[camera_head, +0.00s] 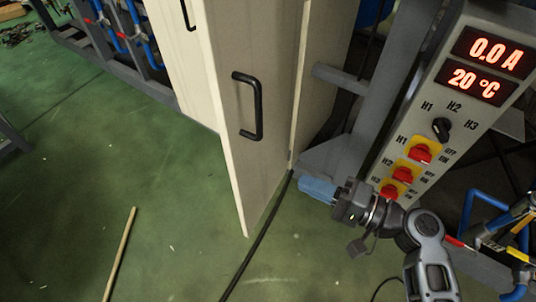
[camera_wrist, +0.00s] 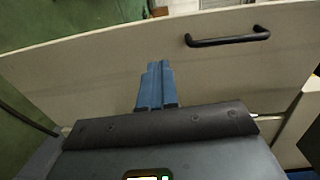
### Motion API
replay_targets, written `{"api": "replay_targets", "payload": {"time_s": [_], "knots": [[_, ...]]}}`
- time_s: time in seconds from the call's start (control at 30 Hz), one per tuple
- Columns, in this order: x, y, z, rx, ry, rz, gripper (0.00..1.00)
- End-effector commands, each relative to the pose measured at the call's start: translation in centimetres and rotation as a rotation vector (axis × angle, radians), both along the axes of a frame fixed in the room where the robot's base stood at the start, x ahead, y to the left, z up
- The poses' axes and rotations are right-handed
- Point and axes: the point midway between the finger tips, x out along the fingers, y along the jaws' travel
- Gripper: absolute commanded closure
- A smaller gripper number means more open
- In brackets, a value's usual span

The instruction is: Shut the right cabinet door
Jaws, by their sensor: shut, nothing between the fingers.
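The right cabinet door (camera_head: 263,60) is a tall beige panel with a black bar handle (camera_head: 247,105). It stands open, swung out from the cabinet, with its handle face turned to the right. In the wrist view the door (camera_wrist: 100,65) spans the picture, with its handle (camera_wrist: 228,37) at upper right. My gripper (camera_head: 312,188) has blue fingers and is right of the door's lower part. In the wrist view my gripper (camera_wrist: 156,80) is shut and empty, its fingers pointing at the door face left of the handle. I cannot tell whether the fingertips touch it.
A grey control panel (camera_head: 455,100) with red switches and lit displays stands right of my gripper. A grey metal frame (camera_head: 365,110) is behind it. A black cable (camera_head: 255,245) runs along the green floor by the door. The floor (camera_head: 70,190) left of the door is mostly clear, with a thin wooden stick (camera_head: 120,255).

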Motion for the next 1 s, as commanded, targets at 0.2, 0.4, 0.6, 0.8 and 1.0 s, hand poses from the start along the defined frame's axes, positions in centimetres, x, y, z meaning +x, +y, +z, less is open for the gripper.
{"api": "replay_targets", "payload": {"time_s": [0.2,0.4,0.6,0.8,1.0], "knots": [[1.1,0.9,1.0,0.051,-0.016,0.037,1.00],[2.5,3.4,0.9,0.049,-0.016,0.038,1.00],[4.6,6.8,0.9,0.048,-0.016,0.036,1.00],[6.4,9.9,0.9,0.048,-0.016,0.036,1.00],[7.6,11.8,0.9,0.047,-0.015,0.035,1.00]]}}
